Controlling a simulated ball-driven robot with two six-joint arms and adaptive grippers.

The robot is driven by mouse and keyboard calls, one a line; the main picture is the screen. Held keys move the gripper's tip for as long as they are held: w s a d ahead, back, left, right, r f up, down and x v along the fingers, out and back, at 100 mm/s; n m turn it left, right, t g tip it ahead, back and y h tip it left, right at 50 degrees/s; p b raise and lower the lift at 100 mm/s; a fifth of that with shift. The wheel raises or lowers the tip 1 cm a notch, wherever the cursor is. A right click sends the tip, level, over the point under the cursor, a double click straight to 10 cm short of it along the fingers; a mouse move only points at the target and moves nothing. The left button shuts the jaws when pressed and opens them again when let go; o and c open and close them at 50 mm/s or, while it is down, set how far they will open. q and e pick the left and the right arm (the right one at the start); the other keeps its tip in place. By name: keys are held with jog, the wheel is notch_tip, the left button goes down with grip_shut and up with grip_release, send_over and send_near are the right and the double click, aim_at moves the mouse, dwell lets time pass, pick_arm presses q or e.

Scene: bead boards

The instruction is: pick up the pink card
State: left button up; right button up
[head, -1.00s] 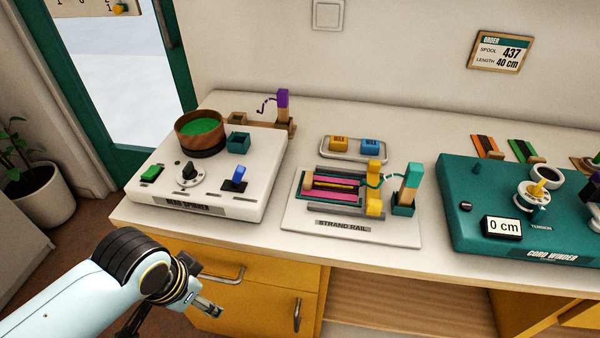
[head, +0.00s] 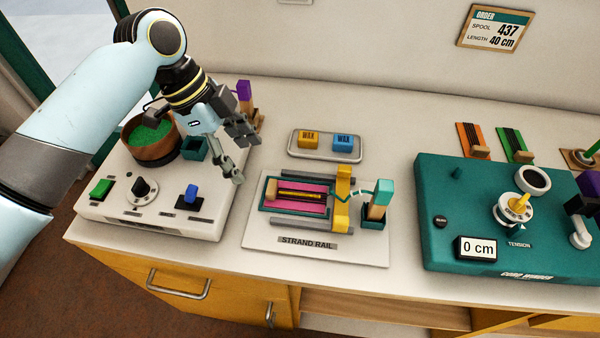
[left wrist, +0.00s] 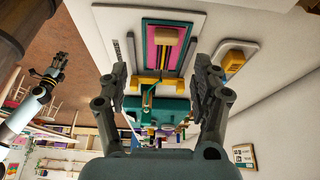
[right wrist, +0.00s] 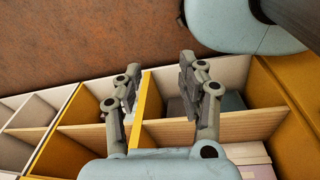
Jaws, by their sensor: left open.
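The pink card (head: 290,208) lies in a teal frame (head: 262,208) on the white strand rail board (head: 330,252). A dark and yellow strip and a tan block lie over its middle. It also shows in the left wrist view (left wrist: 151,42), ahead of the fingers. My left gripper (head: 245,161) is open and empty, above the bench to the left of the card and apart from it; it also shows in the left wrist view (left wrist: 160,78). My right gripper (right wrist: 159,72) is open and empty above wooden compartments in the right wrist view. It is not in the head view.
A yellow bridge (head: 342,205) and a tan and teal post (head: 379,204) stand right of the card. The bead spinner (head: 155,215) is at left, the wax tray (head: 325,154) behind, and the teal cord winder (head: 440,215) at right. White bench lies bare between board and winder.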

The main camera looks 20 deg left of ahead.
aim_at(274, 186)
pick_arm(q)
jog(key=x, duration=0.4)
jog(key=shift+w+d+f, duration=0.1)
jog(key=shift+d+f, duration=0.1)
jog(key=shift+d, duration=0.05)
jog(key=shift+w+d+f, duration=0.15)
jog(key=shift+f, duration=0.15)
jog(key=x, duration=0.4)
jog(key=shift+w+d+f, duration=0.15)
jog(key=shift+w, duration=0.3)
jog(key=shift+d+f, duration=0.15)
jog(key=shift+f, duration=0.25)
pick_arm(e)
jog(key=shift+d+r, duration=0.15)
jog(key=shift+d, duration=0.2)
pick_arm(q)
jog(key=c, duration=1.2)
pick_arm(e)
jog(key=shift+s+a, duration=0.2)
jog(key=shift+s, duration=0.1)
